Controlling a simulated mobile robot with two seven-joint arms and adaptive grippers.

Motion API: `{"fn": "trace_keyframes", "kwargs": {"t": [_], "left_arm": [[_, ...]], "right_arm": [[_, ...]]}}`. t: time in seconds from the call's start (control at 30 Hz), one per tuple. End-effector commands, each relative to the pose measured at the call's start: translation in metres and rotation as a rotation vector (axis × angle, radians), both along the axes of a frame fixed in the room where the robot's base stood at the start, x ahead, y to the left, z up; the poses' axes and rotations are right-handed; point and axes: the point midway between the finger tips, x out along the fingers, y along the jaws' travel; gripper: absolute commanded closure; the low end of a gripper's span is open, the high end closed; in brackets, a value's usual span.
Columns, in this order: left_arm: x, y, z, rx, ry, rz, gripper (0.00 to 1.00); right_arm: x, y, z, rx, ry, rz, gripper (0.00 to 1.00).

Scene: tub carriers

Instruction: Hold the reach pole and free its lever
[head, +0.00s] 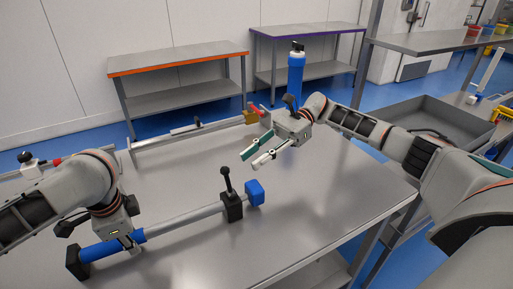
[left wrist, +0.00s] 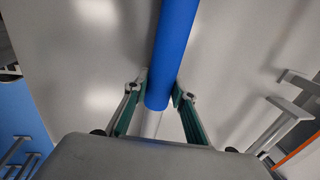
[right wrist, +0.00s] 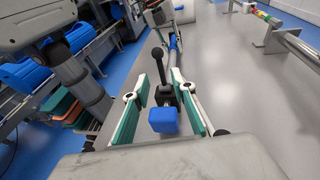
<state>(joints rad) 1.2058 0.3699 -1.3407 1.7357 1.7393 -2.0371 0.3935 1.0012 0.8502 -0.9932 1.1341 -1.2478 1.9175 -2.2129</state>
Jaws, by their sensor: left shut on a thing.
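The reach pole (head: 185,220) lies across the front table, with a blue grip (head: 105,249) at its left end. A blue block (head: 255,193) is at its right end. Its black lever (head: 227,181) with a ball knob stands up from a black housing (head: 232,207) near the blue block. My left gripper (head: 133,243) is shut on the pole at the blue grip's inner end; the grip also shows between the fingers in the left wrist view (left wrist: 173,50). My right gripper (head: 240,160) is open and empty, above and beyond the lever; the right wrist view shows the lever (right wrist: 158,65) between its fingers' lines.
A rail on supports (head: 195,128) runs along the table's back edge, with red and yellow parts at its right end. A blue upright cylinder (head: 297,75) stands behind my right gripper. A grey tray (head: 430,120) is at right. The table's front right is clear.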

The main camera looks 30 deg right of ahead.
Motion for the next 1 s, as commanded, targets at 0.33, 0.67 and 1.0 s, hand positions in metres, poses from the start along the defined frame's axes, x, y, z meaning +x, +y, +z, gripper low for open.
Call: {"fn": "trace_keyframes", "kwargs": {"t": [0.33, 0.67, 1.0], "left_arm": [[0.000, 0.000, 0.001, 0.000, -0.002, 0.000, 1.00], [0.000, 0.000, 0.001, 0.000, -0.002, 0.000, 1.00], [0.000, 0.000, 0.000, 0.000, -0.001, 0.000, 0.56]], "right_arm": [[0.008, -0.041, 0.011, 0.001, 0.000, 0.000, 0.74], [0.009, -0.043, 0.011, 0.001, 0.000, 0.001, 0.74], [0.008, -0.043, 0.011, 0.001, 0.000, 0.001, 0.74]]}}
